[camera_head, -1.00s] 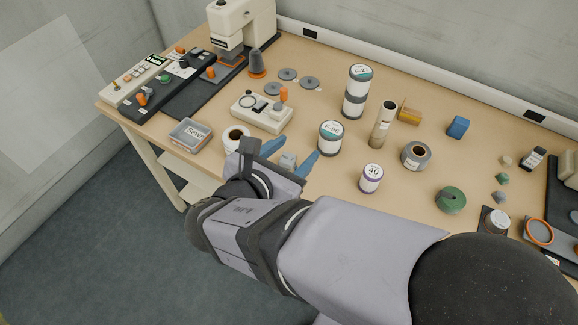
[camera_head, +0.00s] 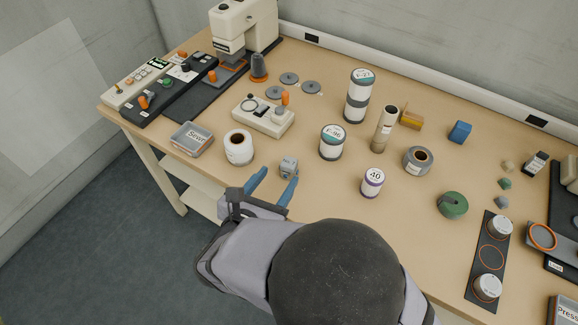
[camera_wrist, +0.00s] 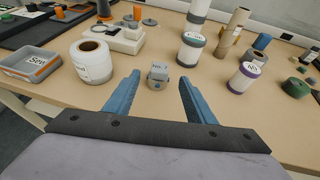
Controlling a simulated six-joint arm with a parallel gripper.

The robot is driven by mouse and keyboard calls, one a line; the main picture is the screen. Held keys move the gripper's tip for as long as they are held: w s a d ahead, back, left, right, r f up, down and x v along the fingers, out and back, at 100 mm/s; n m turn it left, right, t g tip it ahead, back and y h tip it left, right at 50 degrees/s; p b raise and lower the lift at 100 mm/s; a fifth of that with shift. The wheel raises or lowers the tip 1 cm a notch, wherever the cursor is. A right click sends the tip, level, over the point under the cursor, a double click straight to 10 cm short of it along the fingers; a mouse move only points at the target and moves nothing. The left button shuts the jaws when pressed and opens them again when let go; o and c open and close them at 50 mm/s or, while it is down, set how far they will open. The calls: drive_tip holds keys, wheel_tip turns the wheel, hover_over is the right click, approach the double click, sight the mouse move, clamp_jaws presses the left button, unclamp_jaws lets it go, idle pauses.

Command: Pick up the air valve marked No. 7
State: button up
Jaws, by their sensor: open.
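The air valve (camera_head: 288,167) is a small grey-blue block standing on the table near its front edge. In the wrist view, the air valve (camera_wrist: 159,74) shows a label on its upper face that seems to read No. 7. My gripper (camera_head: 278,177) is open, with its two blue fingers pointing at the valve from the front edge side. In the wrist view, my gripper (camera_wrist: 160,80) has the valve centred between the fingertips, near their far ends. I see no contact, and nothing is held.
A white roll (camera_head: 238,147) stands left of the valve, beside a grey tray (camera_head: 192,139). A roll marked F-36 (camera_head: 332,143) stands behind right, and a purple-edged roll marked 40 (camera_head: 372,183) to the right. The table around the valve is clear.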

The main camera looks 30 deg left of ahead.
sight(289, 163)
drive_tip(key=shift+p+x, duration=0.55)
drive_tip(key=shift+x, duration=2.55)
drive_tip(key=c, duration=1.2)
